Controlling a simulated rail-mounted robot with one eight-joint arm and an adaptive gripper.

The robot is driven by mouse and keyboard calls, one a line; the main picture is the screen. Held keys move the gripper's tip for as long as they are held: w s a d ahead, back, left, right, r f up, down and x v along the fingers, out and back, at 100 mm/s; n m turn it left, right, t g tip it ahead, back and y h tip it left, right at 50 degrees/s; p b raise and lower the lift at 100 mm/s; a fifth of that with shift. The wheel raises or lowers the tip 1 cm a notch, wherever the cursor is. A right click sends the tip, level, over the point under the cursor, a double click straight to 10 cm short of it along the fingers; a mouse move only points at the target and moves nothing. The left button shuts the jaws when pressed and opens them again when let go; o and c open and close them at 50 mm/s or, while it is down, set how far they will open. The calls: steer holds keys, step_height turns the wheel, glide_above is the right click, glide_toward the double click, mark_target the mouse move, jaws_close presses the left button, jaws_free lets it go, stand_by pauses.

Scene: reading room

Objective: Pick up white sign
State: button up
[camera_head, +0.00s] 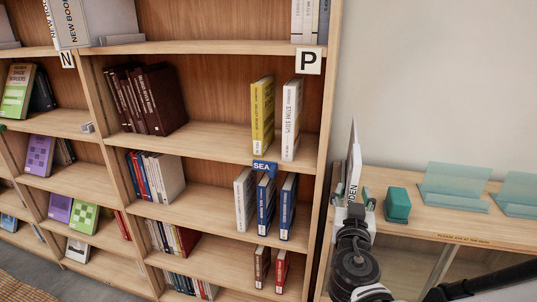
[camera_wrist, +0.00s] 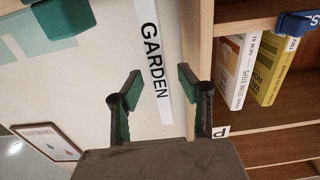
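A long white sign with black letters reading GARDEN (camera_wrist: 152,50) shows in the wrist view, in line with the gap between my fingers. My gripper (camera_wrist: 160,85) is open, with its two green-padded fingers apart on either side of the sign; no clear contact shows. In the head view the white sign (camera_head: 353,160) stands upright, edge-on, at the left end of the counter beside the bookcase. My gripper (camera_head: 355,205) is right at it and hides its lower part.
A teal block (camera_head: 398,205) stands just right of the sign on the counter (camera_head: 400,175), with clear teal stands (camera_head: 453,187) farther right. The bookcase with books (camera_head: 262,115), a blue SEA sign (camera_head: 264,169) and a P label (camera_head: 309,61) is close on the left.

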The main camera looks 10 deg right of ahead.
steer(key=x, duration=0.6)
steer(key=shift+w+d, duration=0.1)
steer(key=shift+w, duration=0.05)
jaws_close()
